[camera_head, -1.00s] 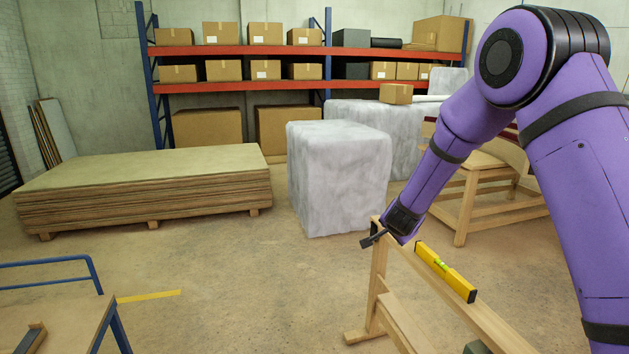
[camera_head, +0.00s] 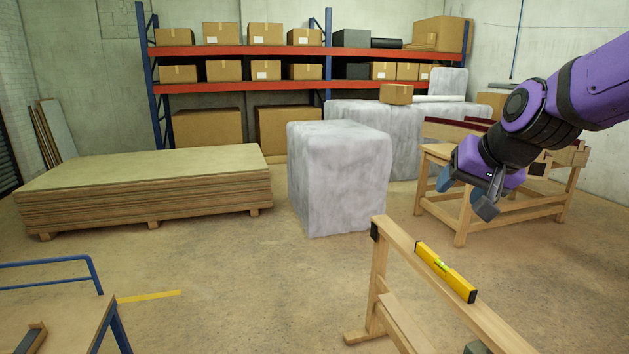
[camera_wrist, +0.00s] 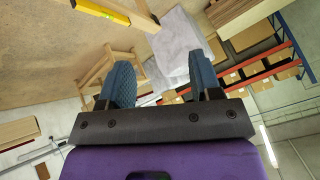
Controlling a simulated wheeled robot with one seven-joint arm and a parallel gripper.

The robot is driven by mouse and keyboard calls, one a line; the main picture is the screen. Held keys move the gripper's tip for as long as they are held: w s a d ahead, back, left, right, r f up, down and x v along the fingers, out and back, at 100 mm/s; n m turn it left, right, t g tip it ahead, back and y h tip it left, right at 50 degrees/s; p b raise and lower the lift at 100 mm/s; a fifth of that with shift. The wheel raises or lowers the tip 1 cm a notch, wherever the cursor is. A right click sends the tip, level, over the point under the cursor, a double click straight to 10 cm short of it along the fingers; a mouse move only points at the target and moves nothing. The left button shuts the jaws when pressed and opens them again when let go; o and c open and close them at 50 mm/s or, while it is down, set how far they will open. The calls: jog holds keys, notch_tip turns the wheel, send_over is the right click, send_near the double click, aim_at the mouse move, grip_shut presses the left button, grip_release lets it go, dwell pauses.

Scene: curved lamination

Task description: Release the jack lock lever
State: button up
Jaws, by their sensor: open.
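No jack lock lever can be made out in either view. My gripper (camera_head: 464,194) is in the air at the right of the head view, in front of a wooden bench (camera_head: 465,205) and above and behind the sawhorse. In the wrist view its two blue-grey fingers (camera_wrist: 160,82) are spread apart with nothing between them.
A wooden sawhorse (camera_head: 395,235) stands at the front right with a yellow spirit level (camera_head: 445,272) on top. A wrapped grey block (camera_head: 340,180), a stack of boards (camera_head: 145,190) and a shelf of boxes (camera_head: 235,85) lie behind. The middle floor is clear.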

jog(key=s+d+n+g+h, duration=0.1)
jog(key=s+d, duration=0.1)
jog(key=s, duration=0.8)
jog(key=s+d+n+g+h, duration=0.1)
jog(key=s+d+n, duration=0.1)
jog(key=s, duration=0.9)
jog(key=shift+d+r, duration=0.25)
jog(key=shift+d, duration=0.25)
jog(key=shift+w, duration=0.15)
